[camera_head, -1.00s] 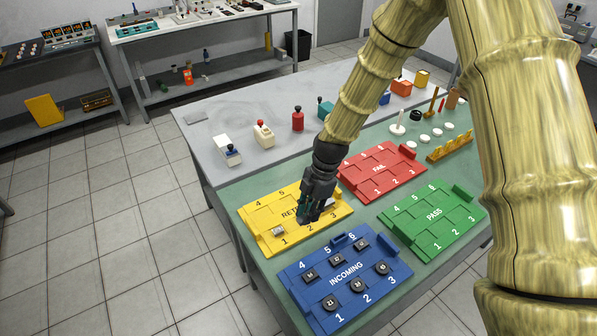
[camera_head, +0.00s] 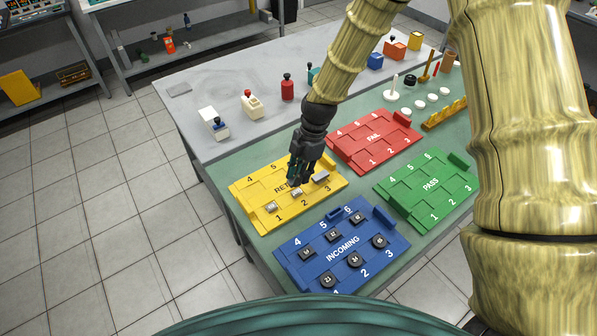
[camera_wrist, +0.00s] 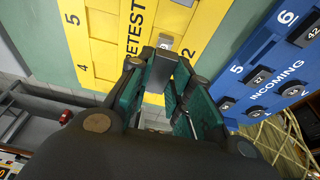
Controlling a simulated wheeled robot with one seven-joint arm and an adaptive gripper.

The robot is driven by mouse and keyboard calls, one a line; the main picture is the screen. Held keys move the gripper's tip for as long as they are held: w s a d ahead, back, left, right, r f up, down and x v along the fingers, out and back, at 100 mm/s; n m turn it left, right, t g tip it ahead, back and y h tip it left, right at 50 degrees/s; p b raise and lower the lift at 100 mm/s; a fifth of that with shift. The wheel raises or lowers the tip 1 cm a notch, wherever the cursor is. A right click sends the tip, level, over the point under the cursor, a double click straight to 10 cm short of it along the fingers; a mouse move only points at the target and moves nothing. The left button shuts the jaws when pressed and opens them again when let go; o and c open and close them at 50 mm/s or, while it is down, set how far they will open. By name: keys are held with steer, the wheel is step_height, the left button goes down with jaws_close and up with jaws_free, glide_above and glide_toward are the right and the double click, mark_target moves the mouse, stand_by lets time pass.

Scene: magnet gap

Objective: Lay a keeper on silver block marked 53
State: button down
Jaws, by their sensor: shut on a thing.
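My gripper (camera_wrist: 155,85) is shut on a plain grey keeper (camera_wrist: 159,73), which the wrist view shows between the green-sided fingers. In the head view my gripper (camera_head: 300,178) is low over the yellow RETEST tray (camera_head: 247,187), and its fingers hide the keeper. A silver block (camera_head: 297,190) sits by slot 2, just beneath the fingertips; the wrist view shows its top (camera_wrist: 165,41) with a mark I cannot read. Another silver block (camera_head: 271,207) sits at slot 1. A longer grey piece (camera_head: 320,177) lies at slot 3. I cannot read 53 on any block.
The blue INCOMING tray (camera_head: 285,258) in front holds several dark numbered pieces. The red FAIL tray (camera_head: 352,153) and green PASS tray (camera_head: 407,187) are empty, to the right. Coloured containers and small items stand along the back of the table.

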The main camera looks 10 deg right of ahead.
mark_target(299, 190)
steer(key=shift+s+f, duration=0.15)
steer(key=shift+f, duration=0.4)
steer(key=shift+f+b, duration=0.5)
steer(key=shift+f, duration=0.15)
steer(key=shift+f+b, duration=0.55)
steer(key=shift+f, duration=0.5)
steer(key=shift+f, duration=0.2)
steer(key=c, duration=1.2)
jaws_free()
steer(key=c, duration=0.5)
steer(key=shift+r, duration=0.15)
steer(key=shift+r+p, duration=1.4)
steer(key=shift+r, duration=0.75)
